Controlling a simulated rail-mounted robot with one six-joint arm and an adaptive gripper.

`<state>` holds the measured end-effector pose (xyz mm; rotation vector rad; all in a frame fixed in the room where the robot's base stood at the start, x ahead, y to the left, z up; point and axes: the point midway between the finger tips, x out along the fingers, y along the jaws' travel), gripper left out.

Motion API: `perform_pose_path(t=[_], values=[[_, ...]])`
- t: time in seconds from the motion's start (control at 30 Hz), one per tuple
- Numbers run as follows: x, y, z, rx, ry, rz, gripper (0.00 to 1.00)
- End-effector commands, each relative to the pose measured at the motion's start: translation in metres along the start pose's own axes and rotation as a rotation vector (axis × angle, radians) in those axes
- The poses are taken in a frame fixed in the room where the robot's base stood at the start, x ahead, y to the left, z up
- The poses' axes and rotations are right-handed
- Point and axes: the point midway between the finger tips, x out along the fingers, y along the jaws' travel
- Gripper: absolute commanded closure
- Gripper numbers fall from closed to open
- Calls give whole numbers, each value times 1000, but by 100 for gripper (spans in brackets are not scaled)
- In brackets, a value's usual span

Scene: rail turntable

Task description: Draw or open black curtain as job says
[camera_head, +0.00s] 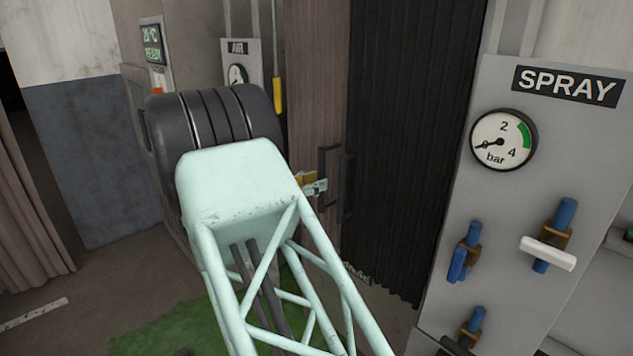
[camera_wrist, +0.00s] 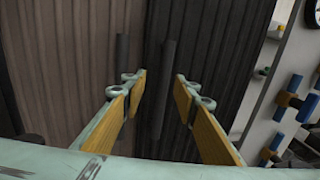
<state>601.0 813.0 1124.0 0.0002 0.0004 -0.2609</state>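The black curtain (camera_head: 405,140) hangs in pleats left of the spray panel. In the wrist view the black curtain (camera_wrist: 208,50) fills the middle and right. A dark upright bar handle (camera_wrist: 163,85) shows at its left edge. A second dark bar (camera_wrist: 122,65) stands on the brown curtain (camera_wrist: 60,60) to the left, partly behind my left finger. My gripper (camera_wrist: 160,82) is open, with yellow pads facing each other. The black curtain's bar appears between the fingers, touching neither; its depth is unclear. In the head view my gripper (camera_head: 315,186) is beside the handles, mostly hidden by my arm.
The spray panel (camera_head: 570,190) with a gauge (camera_head: 503,140) and several blue valves is close on the right. A panel marked AIR (camera_head: 241,62) stands at the back. A brown curtain (camera_head: 25,215) hangs far left. Green flooring (camera_head: 150,335) lies below my arm.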

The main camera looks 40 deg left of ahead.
Motion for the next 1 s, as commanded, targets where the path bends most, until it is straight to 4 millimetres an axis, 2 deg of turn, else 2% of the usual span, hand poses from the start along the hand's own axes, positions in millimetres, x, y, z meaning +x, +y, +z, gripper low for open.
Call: perform_pose_path(t=[1.0], values=[[-43, 0, 0, 0, 0, 0, 73]])
